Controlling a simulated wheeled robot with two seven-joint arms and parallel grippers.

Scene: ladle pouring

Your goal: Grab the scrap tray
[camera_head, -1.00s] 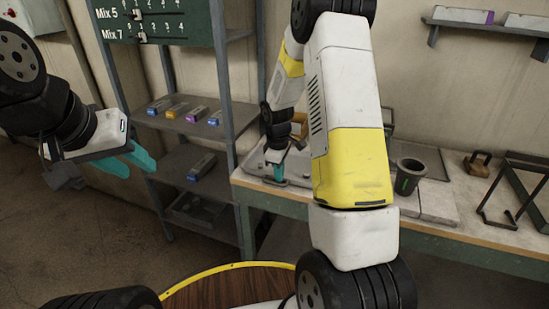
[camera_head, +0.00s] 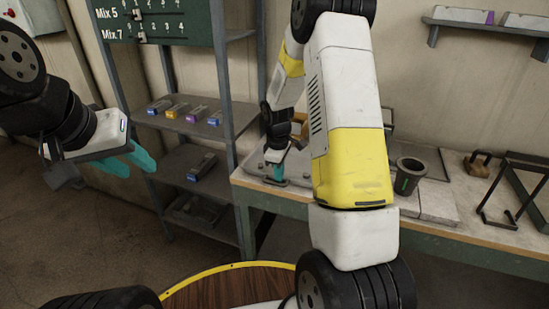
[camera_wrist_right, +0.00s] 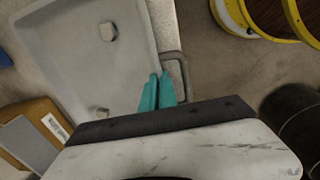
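The scrap tray (camera_head: 251,159) is a shallow grey tray on the workbench, partly hidden behind my right arm in the head view. In the right wrist view the tray (camera_wrist_right: 72,45) fills the upper left, with two pale lumps in it and a loop handle (camera_wrist_right: 185,78) on its right side. My right gripper (camera_head: 279,172) is down at the tray's near edge. Its teal fingers (camera_wrist_right: 159,90) are close together at the rim by the handle and appear shut on it.
A dark cup (camera_head: 409,177) and a black wire frame (camera_head: 510,190) stand on the workbench (camera_head: 470,236) to the right. A shelf rack (camera_head: 205,130) with several small coloured boxes is at left. A round wooden top with a yellow rim (camera_head: 230,285) is in front.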

